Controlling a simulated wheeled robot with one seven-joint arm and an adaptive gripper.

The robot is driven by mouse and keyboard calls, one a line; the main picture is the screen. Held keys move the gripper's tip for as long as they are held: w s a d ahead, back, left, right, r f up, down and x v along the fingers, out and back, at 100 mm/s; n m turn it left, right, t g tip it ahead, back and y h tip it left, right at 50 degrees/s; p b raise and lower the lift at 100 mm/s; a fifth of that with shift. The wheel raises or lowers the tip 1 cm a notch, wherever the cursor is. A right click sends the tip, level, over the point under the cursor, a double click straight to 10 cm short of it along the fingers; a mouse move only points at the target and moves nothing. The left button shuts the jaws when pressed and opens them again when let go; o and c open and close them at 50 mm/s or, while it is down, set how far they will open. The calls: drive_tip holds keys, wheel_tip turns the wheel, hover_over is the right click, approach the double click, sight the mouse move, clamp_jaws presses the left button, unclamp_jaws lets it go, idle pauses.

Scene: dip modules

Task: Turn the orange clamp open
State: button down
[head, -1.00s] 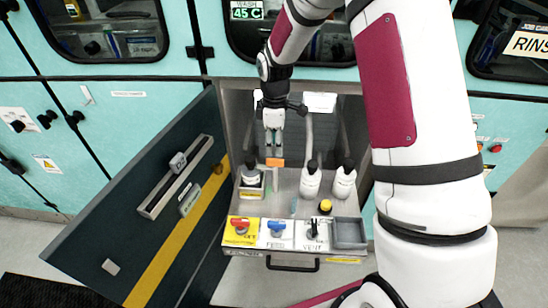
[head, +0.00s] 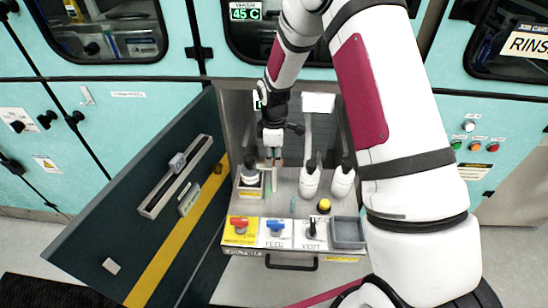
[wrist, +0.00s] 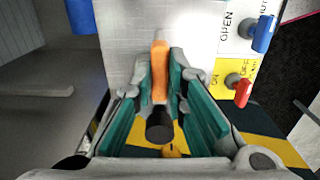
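The orange clamp (wrist: 159,72) is a narrow upright bar in the wrist view, between my two teal-padded fingers. A dark round knob (wrist: 160,126) shows just below it. My gripper (wrist: 161,68) straddles the clamp, with narrow gaps seeming to remain beside it, so the fingers look open. In the head view my gripper (head: 274,164) points down over the grey tray, left of two white bottles. There only small bits of the orange clamp (head: 281,163) show, as the fingers hide most of it.
A drawer (head: 300,205) holds white bottles (head: 310,182) and, at its front, a red valve (head: 239,222), a blue valve (head: 276,228), a black valve (head: 313,229) and a grey bin (head: 348,233). A yellow knob (head: 324,205) stands behind them. An open dark door (head: 130,230) is at left.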

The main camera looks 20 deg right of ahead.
drive_tip(key=shift+m, duration=0.4)
drive_tip(key=m+b, duration=0.1)
drive_tip(key=m, duration=0.2)
drive_tip(key=shift+m, duration=0.3)
drive_tip(key=m, duration=0.4)
drive_tip(key=shift+m+b, duration=0.3)
drive_tip(key=shift+b, duration=0.1)
drive_tip(key=m, duration=0.4)
drive_tip(key=shift+m+b, duration=0.3)
drive_tip(key=shift+m, duration=2.2)
drive_tip(key=c, duration=1.6)
unclamp_jaws()
drive_tip(key=shift+r, duration=0.1)
